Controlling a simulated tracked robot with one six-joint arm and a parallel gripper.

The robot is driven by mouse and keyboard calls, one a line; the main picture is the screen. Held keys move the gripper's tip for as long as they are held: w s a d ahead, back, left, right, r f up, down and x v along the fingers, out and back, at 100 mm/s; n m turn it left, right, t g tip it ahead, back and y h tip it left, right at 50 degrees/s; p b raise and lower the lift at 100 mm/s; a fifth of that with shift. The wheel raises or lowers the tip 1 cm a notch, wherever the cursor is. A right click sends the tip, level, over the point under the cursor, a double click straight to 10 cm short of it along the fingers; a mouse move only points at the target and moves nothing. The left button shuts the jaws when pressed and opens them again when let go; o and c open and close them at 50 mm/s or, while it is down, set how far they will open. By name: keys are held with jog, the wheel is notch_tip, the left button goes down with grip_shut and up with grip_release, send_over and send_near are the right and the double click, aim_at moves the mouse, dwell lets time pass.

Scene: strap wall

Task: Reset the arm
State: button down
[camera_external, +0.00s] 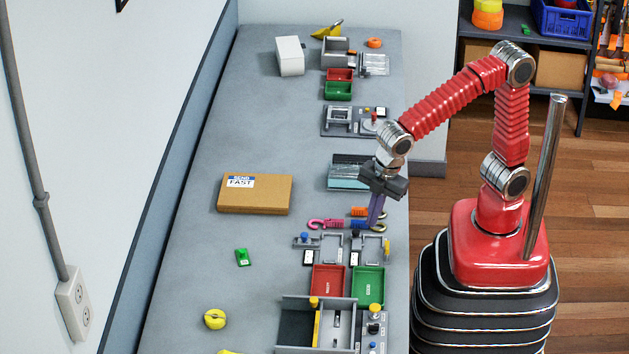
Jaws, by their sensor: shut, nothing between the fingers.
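My gripper (376,212) hangs at the end of my red arm, fingers pointing down over the right edge of the grey workbench (210,165). Its purple-grey fingers are together with nothing between them. The fingertips are close to an orange piece (360,212) and a pink hook (325,224) on the bench. I cannot tell whether they touch anything there. My arm is bent, rising from its base at the right and coming down to the left.
A cardboard box (254,194) lies left of my gripper. Red bin (328,281) and green bin (369,285) sit in front, with fixtures around them. A teal flat item (346,174) lies behind. The bench's left side is mostly clear. A wall runs along the left.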

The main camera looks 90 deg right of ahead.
jog(key=s+d+r+m+t, duration=0.1)
jog(key=s+d+r+m, duration=0.1)
jog(key=s+d+m, duration=0.4)
jog(key=s+d+r+m+t, duration=0.2)
jog(key=s+d+m, duration=0.4)
jog(key=d, duration=1.1)
jog(key=shift+s+d+r+h, duration=0.25)
jog(key=shift+s+r+h, duration=0.05)
jog(key=shift+s+r, duration=0.1)
jog(key=c, duration=2.5)
grip_release()
jog(key=shift+c, duration=0.2)
